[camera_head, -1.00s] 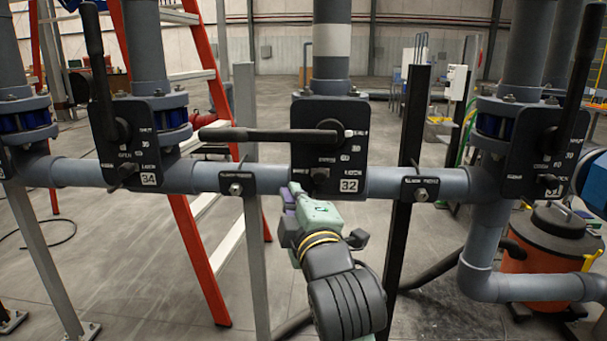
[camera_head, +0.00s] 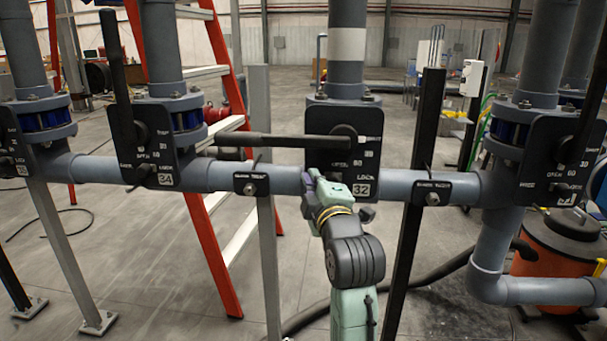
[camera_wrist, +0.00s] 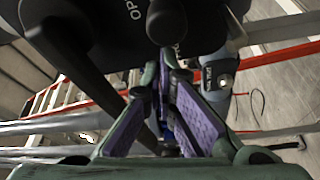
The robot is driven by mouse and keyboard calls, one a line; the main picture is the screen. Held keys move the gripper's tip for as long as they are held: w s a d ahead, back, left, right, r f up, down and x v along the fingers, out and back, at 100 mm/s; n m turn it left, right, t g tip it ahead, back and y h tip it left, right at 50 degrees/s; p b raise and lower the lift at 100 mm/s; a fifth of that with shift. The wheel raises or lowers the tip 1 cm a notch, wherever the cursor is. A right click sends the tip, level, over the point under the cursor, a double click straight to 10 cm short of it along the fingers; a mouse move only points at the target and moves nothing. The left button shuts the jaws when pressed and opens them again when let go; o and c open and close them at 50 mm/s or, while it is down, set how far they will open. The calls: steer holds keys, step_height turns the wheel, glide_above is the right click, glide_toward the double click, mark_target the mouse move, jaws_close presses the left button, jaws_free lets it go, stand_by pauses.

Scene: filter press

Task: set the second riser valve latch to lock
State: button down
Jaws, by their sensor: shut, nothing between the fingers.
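The valve plate marked 32 (camera_head: 370,155) is black and hangs on the middle riser, which has a white band. Its long black lever (camera_head: 270,140) lies level, pointing left. The plate has OPEN and LOCK lettering near its lower edge. My gripper (camera_head: 313,174) is at the plate's lower left corner, its green and purple fingers pointing up at it. In the wrist view my fingers (camera_wrist: 160,80) meet at the tips with nothing between them. A dark rounded knob (camera_wrist: 166,24), apparently the latch, is just beyond the tips; contact cannot be told. In the head view the latch is mostly hidden.
A neighbouring valve plate (camera_head: 128,155) on the left has its lever upright. Another plate (camera_head: 535,165) is at the right. A grey horizontal pipe (camera_head: 210,175) and a black post (camera_head: 415,180) stand close to my arm. An orange drum (camera_head: 550,275) is at lower right.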

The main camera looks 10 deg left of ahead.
steer(key=shift+d+f, duration=0.15)
steer(key=shift+d, duration=0.1)
steer(key=d+b, duration=0.1)
steer(key=d, duration=0.2)
steer(key=shift+d, duration=0.25)
steer(key=shift+a, duration=0.2)
steer(key=b, duration=0.2)
glide_toward(332, 178)
steer(key=s+a+r, duration=0.1)
steer(key=s+a, duration=0.1)
steer(key=a, duration=0.2)
steer(key=shift+w+d, duration=0.1)
steer(key=shift+w, duration=0.1)
